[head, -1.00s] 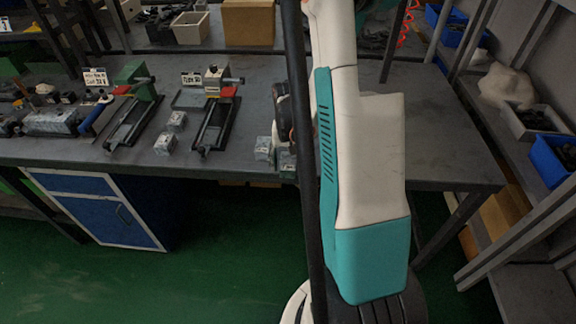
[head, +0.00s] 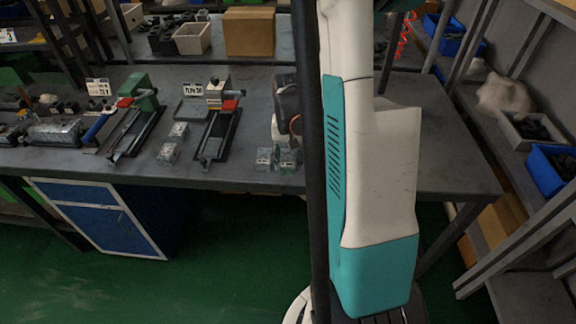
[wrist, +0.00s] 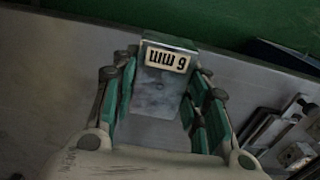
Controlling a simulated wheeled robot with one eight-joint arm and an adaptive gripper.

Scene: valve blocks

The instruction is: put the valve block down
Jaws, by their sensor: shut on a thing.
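A grey metal valve block (wrist: 158,95) is between the fingers of my gripper (wrist: 162,75) in the wrist view. Its pale label reads "6 mm" upside down. The teal-lined fingers press on its two sides. In the head view, my gripper (head: 285,115) is partly hidden by a dark post and my arm, above the bench's front right part. Two small grey blocks show there, a left one (head: 264,158) and a right one (head: 289,158). I cannot tell for sure whether the right one is the held block, or whether the held block touches the bench.
The grey bench (head: 240,180) has its front edge close by. A vise with a red part (head: 218,120) and two more blocks (head: 172,145) stand left of my gripper. A green vise (head: 138,105) is farther left. Bins and a cardboard box (head: 249,31) are behind.

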